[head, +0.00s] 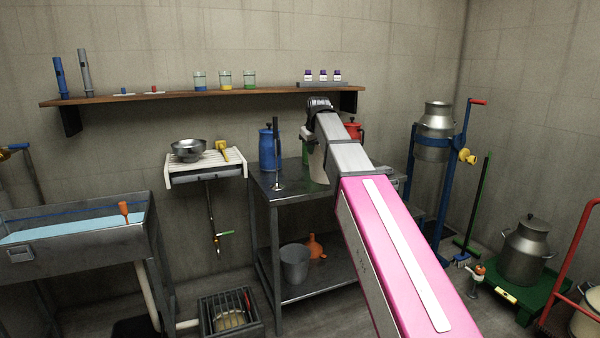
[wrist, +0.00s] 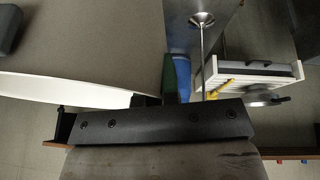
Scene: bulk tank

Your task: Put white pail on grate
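The white pail (head: 319,166) shows in the head view as a cream sliver left of my arm, mostly hidden behind it. In the wrist view the pail (wrist: 70,91) fills the upper left as a large shaded surface with a bright white edge. My gripper (wrist: 160,99) looks shut on the pail at that edge; its fingertips are mostly hidden. In the head view my gripper (head: 310,135) is over the steel table's back part, below the shelf. The grate (head: 229,313) is a dark barred frame on the floor at bottom centre-left.
The steel table (head: 260,185) carries a blue can (head: 267,150) and a thin upright rod tool (head: 277,160). A grey bucket (head: 295,264) and orange funnel (head: 315,247) stand on its lower shelf. A wall rack (head: 205,178) holds a bowl. A sink (head: 80,250) is left of the grate.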

